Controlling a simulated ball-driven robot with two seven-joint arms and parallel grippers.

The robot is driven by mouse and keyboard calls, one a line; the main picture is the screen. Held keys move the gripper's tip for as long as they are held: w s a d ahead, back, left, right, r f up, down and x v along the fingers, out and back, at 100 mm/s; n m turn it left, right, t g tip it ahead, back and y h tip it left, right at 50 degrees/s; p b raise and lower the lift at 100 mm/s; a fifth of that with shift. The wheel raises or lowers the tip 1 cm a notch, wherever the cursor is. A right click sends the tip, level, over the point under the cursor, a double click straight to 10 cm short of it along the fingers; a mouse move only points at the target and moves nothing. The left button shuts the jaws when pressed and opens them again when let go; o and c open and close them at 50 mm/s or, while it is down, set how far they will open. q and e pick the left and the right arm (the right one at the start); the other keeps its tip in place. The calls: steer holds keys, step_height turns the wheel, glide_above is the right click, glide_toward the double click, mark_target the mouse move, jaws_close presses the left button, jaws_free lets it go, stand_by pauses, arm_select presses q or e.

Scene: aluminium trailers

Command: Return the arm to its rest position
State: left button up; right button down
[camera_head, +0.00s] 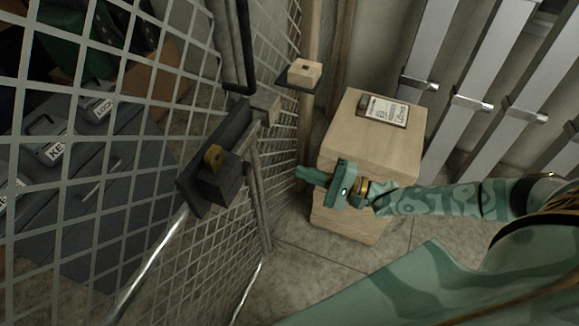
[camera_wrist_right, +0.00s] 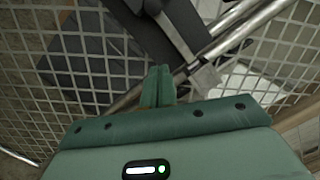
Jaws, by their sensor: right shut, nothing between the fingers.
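My right gripper (camera_head: 311,176) is green and shut, with nothing between its fingers. My right arm (camera_head: 440,201) comes in from the right and reaches across in front of the wooden box. In the head view the fingers point left towards the wire mesh gate (camera_head: 140,236). In the right wrist view the shut fingers (camera_wrist_right: 158,86) lie over the mesh and a metal rod; I cannot tell how far apart they are. My left gripper is out of view.
A pale wooden box (camera_head: 342,140) stands behind my right gripper with a labelled card (camera_head: 384,111) on top. A dark latch block (camera_head: 222,182) with a brass piece sits on the gate. Dark cases (camera_head: 60,225) lie behind the mesh. Metal slats (camera_head: 465,90) stand at right.

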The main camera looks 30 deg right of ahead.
steer(key=shift+v, duration=0.9)
